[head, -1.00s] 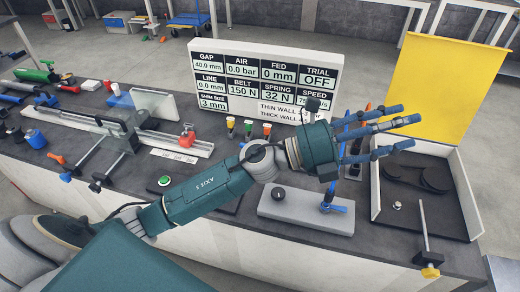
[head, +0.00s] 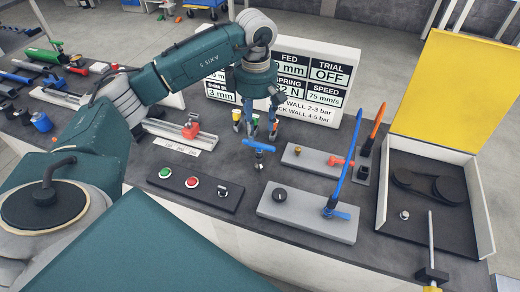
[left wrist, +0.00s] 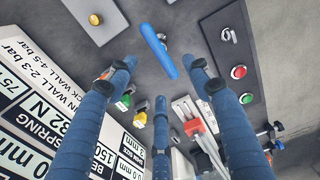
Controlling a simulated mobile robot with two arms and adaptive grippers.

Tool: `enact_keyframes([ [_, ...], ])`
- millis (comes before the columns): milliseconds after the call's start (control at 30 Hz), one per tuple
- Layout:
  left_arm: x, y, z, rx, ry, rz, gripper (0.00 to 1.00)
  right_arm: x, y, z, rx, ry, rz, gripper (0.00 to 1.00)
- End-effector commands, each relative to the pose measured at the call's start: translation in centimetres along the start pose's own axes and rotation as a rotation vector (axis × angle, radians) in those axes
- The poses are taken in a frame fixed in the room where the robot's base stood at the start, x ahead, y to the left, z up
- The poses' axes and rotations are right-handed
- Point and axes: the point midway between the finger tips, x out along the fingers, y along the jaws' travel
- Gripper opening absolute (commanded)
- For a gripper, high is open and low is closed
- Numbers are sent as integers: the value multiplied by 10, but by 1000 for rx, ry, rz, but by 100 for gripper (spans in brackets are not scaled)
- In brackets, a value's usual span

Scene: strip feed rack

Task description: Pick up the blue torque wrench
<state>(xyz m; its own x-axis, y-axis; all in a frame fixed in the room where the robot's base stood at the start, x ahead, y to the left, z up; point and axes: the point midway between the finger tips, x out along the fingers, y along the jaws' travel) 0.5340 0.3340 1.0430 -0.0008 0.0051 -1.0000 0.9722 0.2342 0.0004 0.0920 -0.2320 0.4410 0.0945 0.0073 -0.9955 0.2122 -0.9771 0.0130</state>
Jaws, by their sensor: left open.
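A blue T-shaped handle (head: 258,146), which looks like the torque wrench, stands on the dark bench in front of the sign; its thin shaft shows below the crossbar. In the left wrist view it is a blue bar (left wrist: 158,50) just beyond my fingertips. My left gripper (head: 258,118) points down, its fingers spread and empty, close behind and above the handle. The left wrist view shows its fingers (left wrist: 163,70) apart. I cannot tell whether they touch the handle. My right gripper is not in view.
Several coloured-handled tools (head: 237,117) stand close by the left fingers. A button box (head: 194,183) lies to the front left. A grey block (head: 305,215) with a tall blue lever (head: 352,135) is to the right. A yellow-lidded tray (head: 428,240) stands at far right.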

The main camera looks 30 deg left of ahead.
Motion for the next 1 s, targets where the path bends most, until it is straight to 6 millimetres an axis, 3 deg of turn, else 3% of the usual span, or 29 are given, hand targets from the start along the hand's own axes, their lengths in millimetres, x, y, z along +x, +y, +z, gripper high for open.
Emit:
enact_keyframes([
  [133, 22, -1, 1, 0, -1, -5, 51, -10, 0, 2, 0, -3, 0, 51],
  [333, 37, -1, 2, 1, -3, -3, 51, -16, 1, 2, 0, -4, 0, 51],
  [533, 62, -3, 8, 1, -3, -6, 51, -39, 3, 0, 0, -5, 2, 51],
  [700, 83, -2, 7, 0, -5, -2, 51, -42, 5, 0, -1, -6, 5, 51],
  [933, 87, -1, 7, 1, -5, 0, 51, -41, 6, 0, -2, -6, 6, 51],
  [1000, 86, -1, 7, 1, -5, 0, 41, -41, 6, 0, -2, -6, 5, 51],
])
